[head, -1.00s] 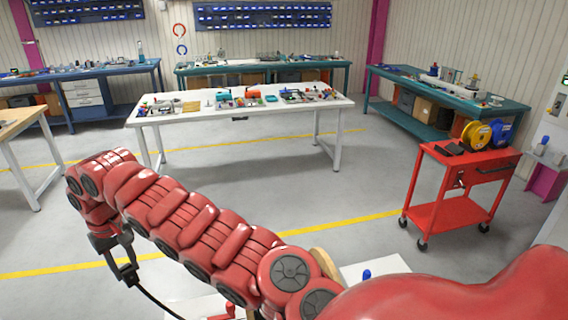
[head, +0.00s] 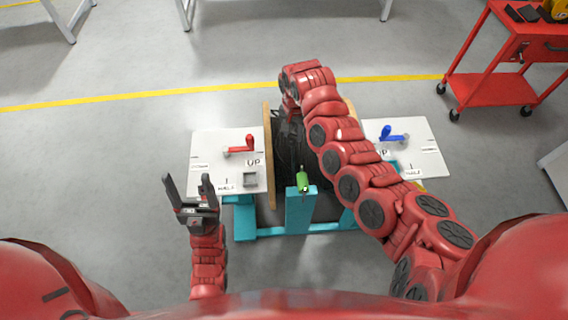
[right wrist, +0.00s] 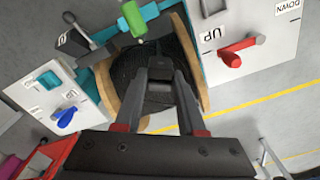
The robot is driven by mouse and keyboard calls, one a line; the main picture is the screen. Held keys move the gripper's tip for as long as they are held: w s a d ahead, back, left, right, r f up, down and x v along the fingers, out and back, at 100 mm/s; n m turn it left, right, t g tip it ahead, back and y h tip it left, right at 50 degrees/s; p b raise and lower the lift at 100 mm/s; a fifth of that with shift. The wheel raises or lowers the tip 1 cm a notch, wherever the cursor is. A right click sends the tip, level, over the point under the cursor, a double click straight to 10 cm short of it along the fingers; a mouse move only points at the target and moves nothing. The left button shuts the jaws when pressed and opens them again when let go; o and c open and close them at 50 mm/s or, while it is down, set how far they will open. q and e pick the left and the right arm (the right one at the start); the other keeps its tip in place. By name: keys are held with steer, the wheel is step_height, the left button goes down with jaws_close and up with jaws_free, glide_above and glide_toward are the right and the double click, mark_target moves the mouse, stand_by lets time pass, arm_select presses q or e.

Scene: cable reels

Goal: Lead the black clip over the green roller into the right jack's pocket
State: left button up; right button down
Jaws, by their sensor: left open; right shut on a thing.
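The green roller (head: 303,182) stands on a teal post in front of the black cable reel, and shows at the top of the right wrist view (right wrist: 133,18). My right gripper (right wrist: 166,70) is shut on the black clip, above the reel. The clip is hard to tell from the dark cable behind it. My left gripper (head: 191,182) is open and empty, its fingers up, in front of the left jack (head: 205,150).
The reel's wooden flange (head: 268,150) stands beside the left jack. The left jack has a red lever (head: 242,146) and a square pocket (head: 250,179). A teal frame (head: 245,215) supports the reel.

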steer(key=s+a+f+m, duration=0.3)
steer(key=s+a+f, duration=0.1)
steer(key=s+f, duration=0.35)
steer(key=w+d+p, duration=0.1)
steer(key=d+p, duration=0.5)
steer(key=d, duration=0.9)
steer(key=shift+f+p, duration=0.3)
steer(key=shift+f, duration=0.1)
steer(key=shift+w+d, duration=0.1)
